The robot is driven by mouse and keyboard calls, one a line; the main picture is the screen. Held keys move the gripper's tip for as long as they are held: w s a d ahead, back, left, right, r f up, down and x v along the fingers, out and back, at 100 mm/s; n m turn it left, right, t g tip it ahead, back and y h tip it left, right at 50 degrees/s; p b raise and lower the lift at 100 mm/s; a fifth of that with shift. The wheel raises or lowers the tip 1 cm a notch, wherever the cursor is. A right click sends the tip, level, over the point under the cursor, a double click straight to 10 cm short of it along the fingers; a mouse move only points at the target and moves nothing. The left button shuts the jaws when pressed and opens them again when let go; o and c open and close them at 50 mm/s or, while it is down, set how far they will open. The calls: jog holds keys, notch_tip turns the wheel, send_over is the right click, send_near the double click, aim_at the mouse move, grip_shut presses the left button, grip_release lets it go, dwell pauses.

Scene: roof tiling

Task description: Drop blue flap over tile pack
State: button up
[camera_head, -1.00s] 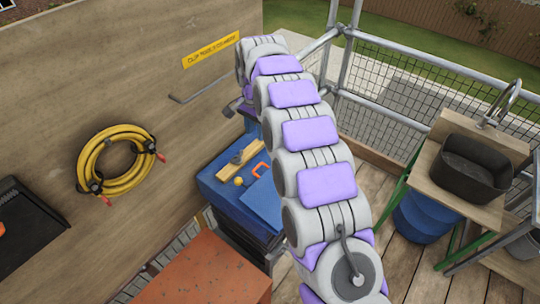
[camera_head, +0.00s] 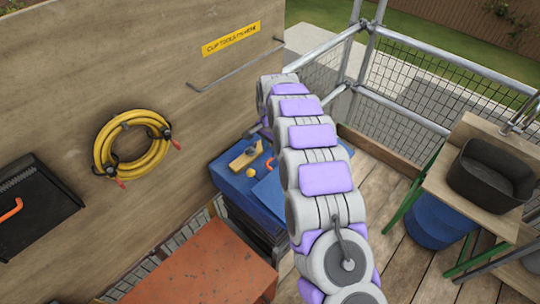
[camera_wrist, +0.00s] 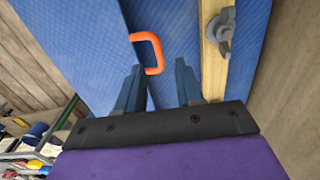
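The tile pack (camera_head: 250,224) is a dark stack in the head view, topped by a blue cover (camera_head: 228,181). The blue flap (camera_wrist: 75,45) fills the left of the wrist view, with an orange handle (camera_wrist: 154,52) at its edge. The handle also shows in the head view (camera_head: 269,164), beside my arm. My gripper (camera_wrist: 158,75) is open, its two dark fingers apart above the blue cloth. The handle lies just beyond the left finger, slightly overlapping it in view; I cannot tell if they touch. In the head view my arm hides the gripper and part of the flap.
A wooden batten (camera_wrist: 213,65) with a grey fitting (camera_wrist: 225,32) lies right of the fingers. A plywood wall with a yellow hose (camera_head: 132,143) stands left. A rusty orange surface (camera_head: 205,265) is in front. A black tub (camera_head: 492,172) and mesh railing stand right.

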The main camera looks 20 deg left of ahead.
aim_at(271, 159)
notch_tip(271, 159, down, 4)
jog(key=shift+d+r, duration=0.1)
jog(key=shift+r, duration=0.1)
jog(key=shift+f, duration=0.45)
grip_shut()
jog(key=shift+r, duration=0.1)
dwell(1.0)
